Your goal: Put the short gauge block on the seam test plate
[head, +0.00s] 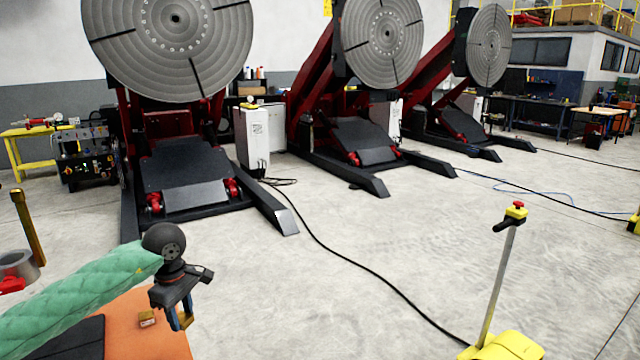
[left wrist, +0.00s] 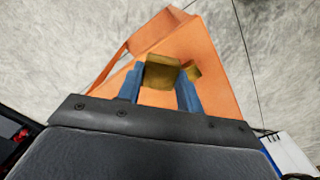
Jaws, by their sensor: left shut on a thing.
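My left gripper (head: 179,319), with blue fingers, hangs over the right part of an orange surface at lower left in the head view. In the left wrist view the left gripper (left wrist: 160,88) is shut on a brass-coloured block (left wrist: 162,74); a sliver of it shows between the fingertips in the head view. A second small brass block (head: 147,319) rests on the orange surface, left of the fingers; it also shows in the left wrist view (left wrist: 193,70). I cannot tell by length which block is the short one. I cannot make out the seam test plate for certain. My right gripper is out of view.
The orange surface (head: 150,343) has bare room around the second block, with a dark flat area (head: 75,340) at its left. A yellow-based pedestal (head: 503,346) stands at right, and a black cable (head: 345,262) crosses the floor. Large positioners (head: 180,170) stand behind.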

